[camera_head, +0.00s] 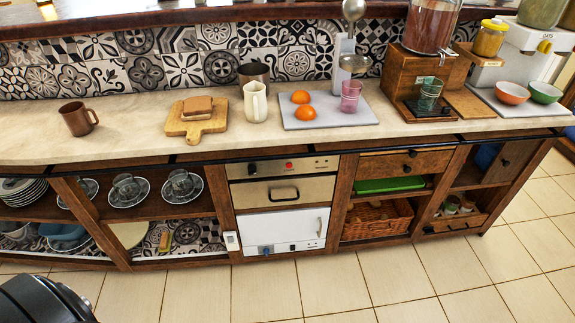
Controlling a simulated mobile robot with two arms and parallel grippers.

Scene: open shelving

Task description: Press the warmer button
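A beige built-in unit (283,192) with a drawer and a dark handle sits under the counter, in the middle of the camera_head view; it appears to be the warmer. Its upper panel carries a small red button (290,166) near the middle and a dark knob (252,169) on the left. The panel is unobstructed. Neither of my grippers shows in this view. A dark rounded part at the bottom left corner seems to be mine.
Below the unit is a white appliance (284,229) with a blue knob. The counter (225,145) above holds a mug, bread board, pitcher and oranges. Open shelves with dishes (182,186) stand left, a wicker basket (376,218) right. The tiled floor (380,285) in front is clear.

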